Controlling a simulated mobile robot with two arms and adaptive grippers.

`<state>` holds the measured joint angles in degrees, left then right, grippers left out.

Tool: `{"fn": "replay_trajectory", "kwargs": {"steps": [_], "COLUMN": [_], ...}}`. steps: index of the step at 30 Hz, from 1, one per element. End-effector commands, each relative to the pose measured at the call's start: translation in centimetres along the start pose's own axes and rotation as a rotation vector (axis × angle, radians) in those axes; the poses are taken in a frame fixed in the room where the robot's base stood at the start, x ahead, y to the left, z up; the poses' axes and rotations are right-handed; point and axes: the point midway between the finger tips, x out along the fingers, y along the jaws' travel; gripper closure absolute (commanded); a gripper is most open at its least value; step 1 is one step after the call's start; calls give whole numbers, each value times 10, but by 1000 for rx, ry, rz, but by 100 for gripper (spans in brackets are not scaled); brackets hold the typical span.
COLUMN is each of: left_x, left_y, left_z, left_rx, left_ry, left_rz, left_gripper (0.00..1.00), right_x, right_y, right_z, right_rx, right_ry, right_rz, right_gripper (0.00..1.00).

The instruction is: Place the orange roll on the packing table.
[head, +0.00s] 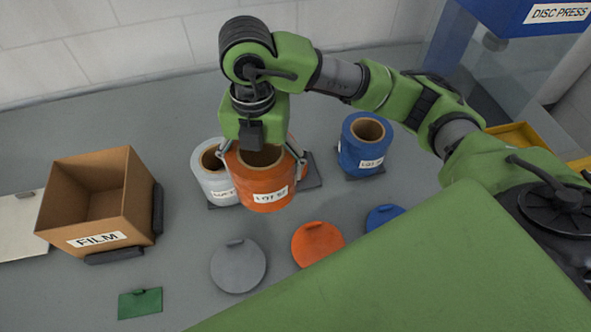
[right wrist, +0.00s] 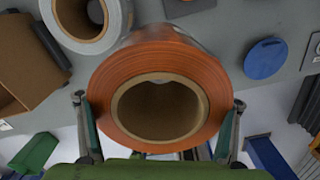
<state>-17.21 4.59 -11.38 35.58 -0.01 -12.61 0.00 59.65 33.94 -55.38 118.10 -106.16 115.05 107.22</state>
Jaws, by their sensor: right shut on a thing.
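The orange roll (head: 265,195) has a brown core and a white label. It is upright in the head view, in front of a dark pad (head: 313,170), and seems to be raised off the grey surface (head: 180,240). My right gripper (head: 262,160) is shut on it from above, with one finger on each side. In the right wrist view the orange roll (right wrist: 205,120) fills the middle, its open end facing the camera, between the fingers of my right gripper (right wrist: 160,103). My left gripper is not in view. I cannot tell which surface is the packing table.
A silver roll (head: 217,185) stands close at the left, partly hidden by the orange roll. A blue roll (head: 362,147) stands at the right. An open box labelled FILM (head: 135,215) stands at the left. Grey (head: 238,270), orange (head: 316,245) and blue (head: 384,215) discs lie in front.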

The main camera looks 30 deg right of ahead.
Motion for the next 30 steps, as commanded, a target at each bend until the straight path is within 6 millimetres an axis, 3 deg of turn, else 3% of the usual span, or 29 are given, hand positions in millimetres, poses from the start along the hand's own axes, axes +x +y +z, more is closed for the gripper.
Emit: {"fn": "replay_trajectory", "kwargs": {"steps": [4,8,18,24,30], "left_x": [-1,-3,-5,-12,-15], "left_y": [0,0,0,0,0], "left_z": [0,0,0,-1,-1], "left_rx": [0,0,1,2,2], "left_ry": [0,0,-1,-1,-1], "left_rz": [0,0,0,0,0], "left_gripper": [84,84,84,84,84], "right_x": [1,9,42,72,87], "right_y": [0,-7,-32,-41,-44], "right_z": [4,20,88,112,124], "right_rx": [46,55,54,50,47], "right_ry": [1,4,3,2,-1], "right_rz": [2,-1,0,-1,3], "right_gripper": [71,71,71,71,71]}}
